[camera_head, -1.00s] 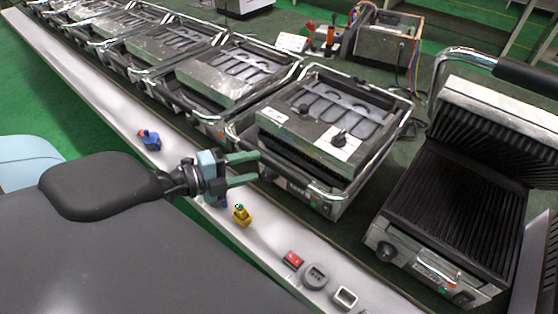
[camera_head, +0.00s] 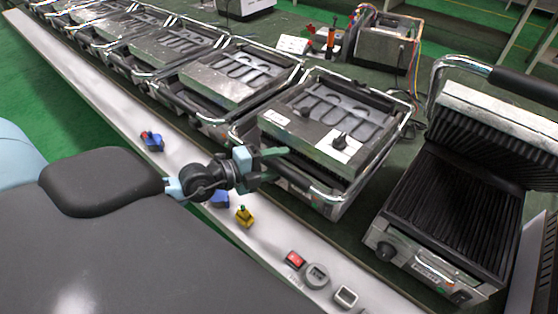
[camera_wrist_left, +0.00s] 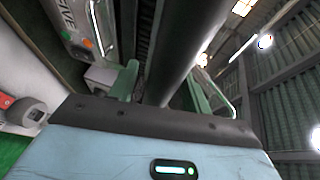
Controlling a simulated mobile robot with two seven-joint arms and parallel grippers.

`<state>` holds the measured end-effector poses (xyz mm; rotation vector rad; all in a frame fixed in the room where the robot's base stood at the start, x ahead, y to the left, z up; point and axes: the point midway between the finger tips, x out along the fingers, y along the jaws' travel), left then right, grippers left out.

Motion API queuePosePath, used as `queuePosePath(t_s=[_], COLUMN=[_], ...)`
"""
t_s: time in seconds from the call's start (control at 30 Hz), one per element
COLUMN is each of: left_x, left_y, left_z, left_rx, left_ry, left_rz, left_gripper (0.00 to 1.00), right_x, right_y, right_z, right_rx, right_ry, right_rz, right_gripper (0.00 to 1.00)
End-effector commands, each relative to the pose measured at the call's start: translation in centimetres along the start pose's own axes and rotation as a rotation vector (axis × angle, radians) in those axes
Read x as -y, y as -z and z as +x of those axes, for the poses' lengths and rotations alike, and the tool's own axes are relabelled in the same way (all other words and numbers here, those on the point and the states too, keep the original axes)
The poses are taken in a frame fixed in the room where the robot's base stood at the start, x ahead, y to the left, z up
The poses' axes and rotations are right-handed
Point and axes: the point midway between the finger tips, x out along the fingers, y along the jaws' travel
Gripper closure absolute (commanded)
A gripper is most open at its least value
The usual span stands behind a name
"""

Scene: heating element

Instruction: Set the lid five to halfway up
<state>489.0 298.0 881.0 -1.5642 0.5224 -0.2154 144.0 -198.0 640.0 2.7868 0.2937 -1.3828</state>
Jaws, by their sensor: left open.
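A row of contact grills runs from far left to right. The lid (camera_head: 325,125) of the grill in front of my gripper lies low, with a heating element showing on top. No number shows to tell which lid is five. My left gripper (camera_head: 274,165) is at this grill's front handle, its green fingers open. In the left wrist view, a thick dark bar (camera_wrist_left: 185,50), apparently the handle, passes between the open fingers (camera_wrist_left: 163,78). Contact cannot be told. The grill's front panel (camera_wrist_left: 72,25) shows at upper left. My right gripper is out of view.
The rightmost grill's ribbed lid (camera_head: 495,125) stands raised. A pale ledge (camera_head: 180,155) along the front holds a blue part (camera_head: 152,142), a yellow part (camera_head: 244,216), a red switch (camera_head: 294,259) and grey parts. A wired box (camera_head: 385,45) stands behind.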

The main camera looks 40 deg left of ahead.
Motion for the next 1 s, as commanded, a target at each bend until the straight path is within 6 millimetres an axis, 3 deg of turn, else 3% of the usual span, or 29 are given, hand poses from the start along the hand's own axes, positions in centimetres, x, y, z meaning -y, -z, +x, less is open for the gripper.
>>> queuePosePath(t_s=[0.47,0.83,1.0], left_x=[-0.01,-0.01,0.01], left_y=[0.04,0.04,0.03], left_z=[0.94,0.92,0.91], left_rx=[-0.001,-0.001,-0.001], left_ry=[-0.001,-0.001,-0.001], left_rz=[0.000,0.000,0.000], left_gripper=[0.51,1.00,1.00], right_x=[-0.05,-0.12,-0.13], right_y=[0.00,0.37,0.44], right_z=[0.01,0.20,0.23], right_rx=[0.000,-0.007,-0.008], right_ry=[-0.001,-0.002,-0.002], right_rz=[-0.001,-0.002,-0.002], right_gripper=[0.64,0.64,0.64])
